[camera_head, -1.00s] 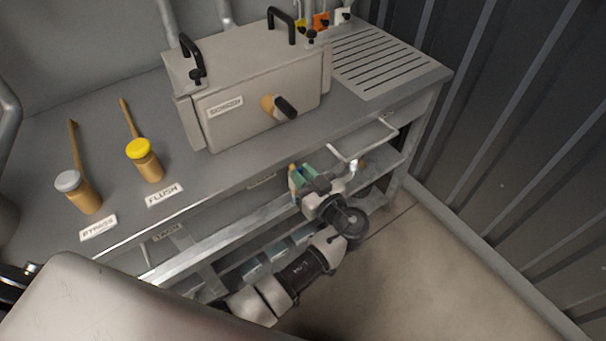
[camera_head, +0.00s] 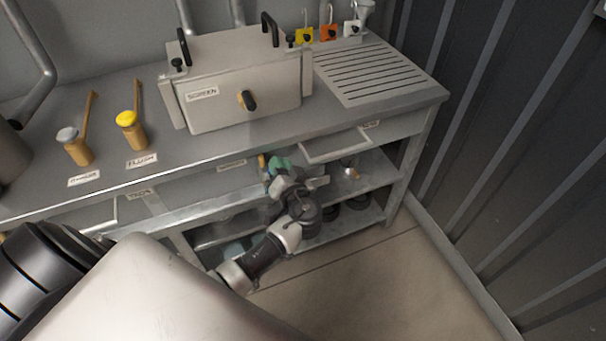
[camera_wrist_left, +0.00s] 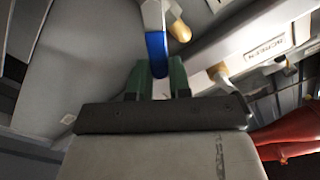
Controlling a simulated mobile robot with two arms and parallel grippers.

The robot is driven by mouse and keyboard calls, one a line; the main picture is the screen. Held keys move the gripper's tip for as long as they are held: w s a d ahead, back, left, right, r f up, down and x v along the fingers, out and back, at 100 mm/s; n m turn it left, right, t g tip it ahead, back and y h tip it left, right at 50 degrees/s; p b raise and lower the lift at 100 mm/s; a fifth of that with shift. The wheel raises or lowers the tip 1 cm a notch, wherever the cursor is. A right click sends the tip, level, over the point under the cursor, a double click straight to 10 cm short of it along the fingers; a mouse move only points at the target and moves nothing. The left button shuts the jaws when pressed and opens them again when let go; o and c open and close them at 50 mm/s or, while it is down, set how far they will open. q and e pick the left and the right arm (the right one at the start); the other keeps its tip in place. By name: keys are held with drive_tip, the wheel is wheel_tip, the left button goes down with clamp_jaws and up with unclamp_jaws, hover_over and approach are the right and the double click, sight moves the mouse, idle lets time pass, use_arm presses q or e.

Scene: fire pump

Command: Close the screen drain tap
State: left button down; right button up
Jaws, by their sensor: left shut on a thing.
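My left gripper (camera_head: 278,166) is just under the front edge of the bench, below the screen box (camera_head: 235,92). In the left wrist view its green fingers (camera_wrist_left: 160,80) are shut on a blue lever (camera_wrist_left: 157,52), which hangs down between their tips. A brass-coloured piece (camera_wrist_left: 180,31) shows beside the lever. In the same view, a SCREEN label (camera_wrist_left: 264,50) is on the bench front to the right. In the head view the fingers and bench edge hide most of the tap. My right gripper is not in view.
A pale tray (camera_head: 335,147) juts out right of my gripper. A corrugated wall (camera_head: 500,150) closes the right side. The floor (camera_head: 390,275) in front is clear.

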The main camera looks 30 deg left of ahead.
use_arm(q)
drive_tip(key=m, duration=0.1)
drive_tip(key=w+f+m+b, duration=0.1)
drive_tip(key=m, duration=0.1)
drive_tip(key=shift+d, duration=0.35)
drive_tip(key=m, duration=0.2)
drive_tip(key=f, duration=0.1)
drive_tip(key=shift+w+d+f+m+b, duration=0.1)
drive_tip(key=shift+w+d+m+b, duration=0.2)
drive_tip(key=shift+m+b, duration=0.1)
drive_tip(key=shift+f+m, duration=0.15)
drive_tip(key=shift+m, duration=0.25)
drive_tip(key=shift+w+d+f+m, duration=0.1)
drive_tip(key=shift+f+m, duration=0.45)
drive_tip(key=shift+m, duration=0.55)
drive_tip(key=shift+w+f+m, duration=0.1)
drive_tip(key=shift+f+m, duration=0.45)
drive_tip(key=shift+m, duration=0.55)
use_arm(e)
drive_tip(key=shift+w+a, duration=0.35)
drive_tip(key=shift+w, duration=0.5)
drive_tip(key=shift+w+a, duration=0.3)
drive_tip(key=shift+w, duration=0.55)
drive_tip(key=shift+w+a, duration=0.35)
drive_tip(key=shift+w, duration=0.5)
use_arm(q)
drive_tip(key=shift+b, duration=0.3)
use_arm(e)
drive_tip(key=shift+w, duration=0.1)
